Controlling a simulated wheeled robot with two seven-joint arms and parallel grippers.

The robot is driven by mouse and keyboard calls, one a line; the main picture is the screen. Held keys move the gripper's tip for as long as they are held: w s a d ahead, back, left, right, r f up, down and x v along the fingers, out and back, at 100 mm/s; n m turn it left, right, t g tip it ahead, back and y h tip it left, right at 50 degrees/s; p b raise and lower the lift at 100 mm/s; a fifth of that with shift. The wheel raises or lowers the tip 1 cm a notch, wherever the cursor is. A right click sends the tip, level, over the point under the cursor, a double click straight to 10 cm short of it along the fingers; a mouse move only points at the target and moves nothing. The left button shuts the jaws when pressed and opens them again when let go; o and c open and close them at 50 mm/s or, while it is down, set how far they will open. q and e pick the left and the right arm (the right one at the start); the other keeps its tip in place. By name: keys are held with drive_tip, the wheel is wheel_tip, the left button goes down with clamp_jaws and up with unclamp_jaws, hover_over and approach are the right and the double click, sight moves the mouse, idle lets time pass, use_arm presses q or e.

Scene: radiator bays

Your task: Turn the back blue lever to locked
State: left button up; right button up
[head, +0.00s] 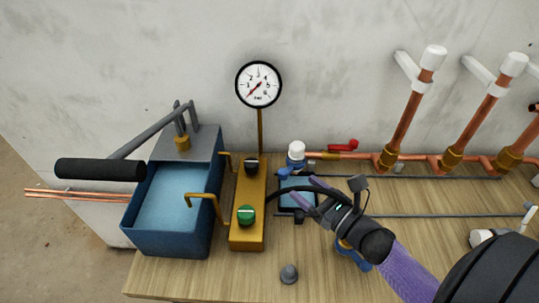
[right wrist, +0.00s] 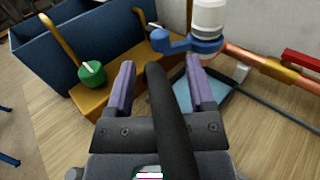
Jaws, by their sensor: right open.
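The back blue lever (head: 285,172) sits below a white cap (head: 297,149) at the left end of the copper pipe run. In the right wrist view the lever (right wrist: 187,43) reaches left from the white cap (right wrist: 208,18), with a rounded knob at its end. My right gripper (head: 309,192) is open and empty, just in front of the lever. In its wrist view the gripper (right wrist: 160,65) has the lever ahead of its two purple fingertips, seemingly not touching. Another blue part (head: 354,256) shows nearer, partly hidden by my right arm. My left gripper is not in view.
A brass block (head: 247,222) with a green knob (head: 246,214) and a black knob (head: 251,165) stands left of the lever. A blue water tank (head: 170,240) with a pump handle is further left. A gauge (head: 258,85) rises behind. A red lever (head: 343,145) is right. A shallow tray (right wrist: 200,98) lies below.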

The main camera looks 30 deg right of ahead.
sight(287, 174)
drive_tip(key=b+x, duration=0.1)
drive_tip(key=x, duration=0.8)
clamp_jaws()
idle(1.2)
